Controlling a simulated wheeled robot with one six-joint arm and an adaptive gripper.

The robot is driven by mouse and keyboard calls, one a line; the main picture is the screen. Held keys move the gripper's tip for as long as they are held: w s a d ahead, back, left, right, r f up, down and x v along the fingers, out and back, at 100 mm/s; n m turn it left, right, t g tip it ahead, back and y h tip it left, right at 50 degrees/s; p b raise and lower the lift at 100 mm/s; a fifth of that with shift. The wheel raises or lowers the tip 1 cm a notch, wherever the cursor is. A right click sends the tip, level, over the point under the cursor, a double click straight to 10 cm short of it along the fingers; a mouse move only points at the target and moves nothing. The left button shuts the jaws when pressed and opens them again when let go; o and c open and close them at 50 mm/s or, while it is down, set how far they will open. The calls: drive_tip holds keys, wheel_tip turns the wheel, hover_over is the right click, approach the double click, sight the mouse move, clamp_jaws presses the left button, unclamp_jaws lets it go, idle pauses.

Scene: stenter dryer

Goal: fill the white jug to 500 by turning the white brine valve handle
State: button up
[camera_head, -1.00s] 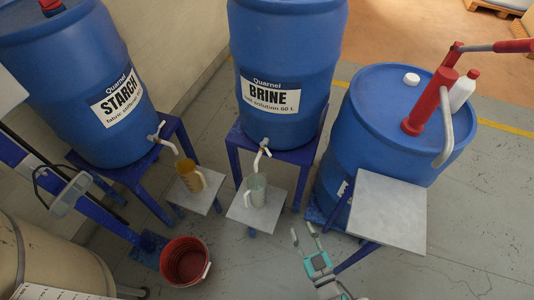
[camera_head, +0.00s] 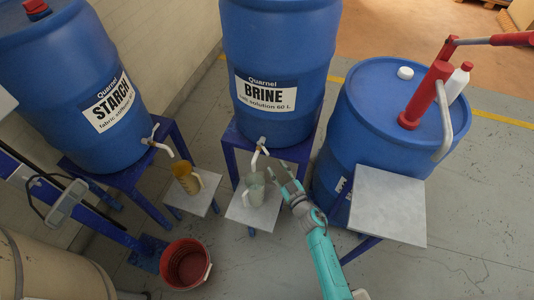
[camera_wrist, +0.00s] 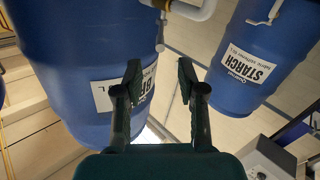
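The blue brine barrel (camera_head: 275,50) stands on a blue stand, with its white valve (camera_head: 262,147) low on the front. The valve's white handle points up and its spout hangs over the pale jug (camera_head: 254,188), upright on a small grey platform (camera_head: 240,214). The jug's level cannot be read. My gripper (camera_head: 276,174) reaches in from the lower right, close to the jug's right side and below the valve. In the upside-down wrist view my gripper (camera_wrist: 160,72) is open and empty. The white brine valve (camera_wrist: 180,8) shows at the top edge there, beyond the fingertips.
The starch barrel (camera_head: 75,80) and its amber jug (camera_head: 186,180) are to the left. A red bucket (camera_head: 186,263) stands on the floor in front. A blue drum (camera_head: 375,110) with a red pump (camera_head: 425,95) and a grey platform (camera_head: 388,205) are to the right.

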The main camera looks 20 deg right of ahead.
sight(267, 153)
drive_tip(key=w, duration=0.2)
drive_tip(key=w+a, duration=0.1)
drive_tip(key=w, duration=0.5)
drive_tip(key=shift+a, duration=0.2)
clamp_jaws()
